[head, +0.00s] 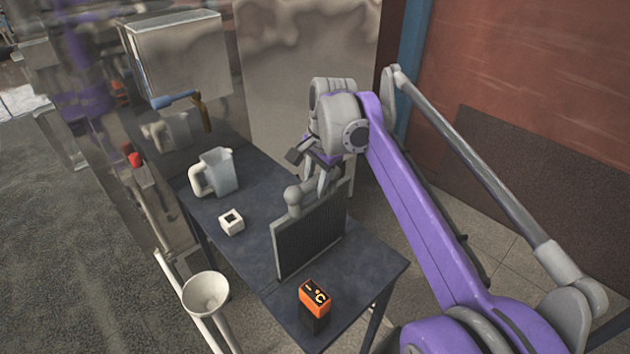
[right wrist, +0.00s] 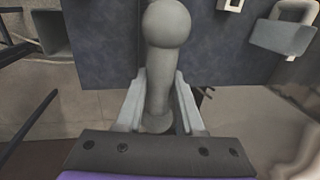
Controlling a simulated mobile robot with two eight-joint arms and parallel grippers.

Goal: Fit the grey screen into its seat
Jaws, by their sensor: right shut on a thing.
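The grey screen (head: 312,238) is a dark, finely ribbed panel in a lighter frame. It is upright at the right side of the table, with a grey ball-ended handle (head: 294,205) at its top. I cannot tell whether its lower edge touches the table. My right gripper (head: 325,184) is at the top of the screen. In the right wrist view its fingers (right wrist: 158,105) are shut on the grey handle, with the ball end (right wrist: 167,24) beyond them. I cannot make out the seat. My left gripper is not in view.
A white bowl (head: 205,293) is at the front left. A metal box (head: 180,55) stands behind.

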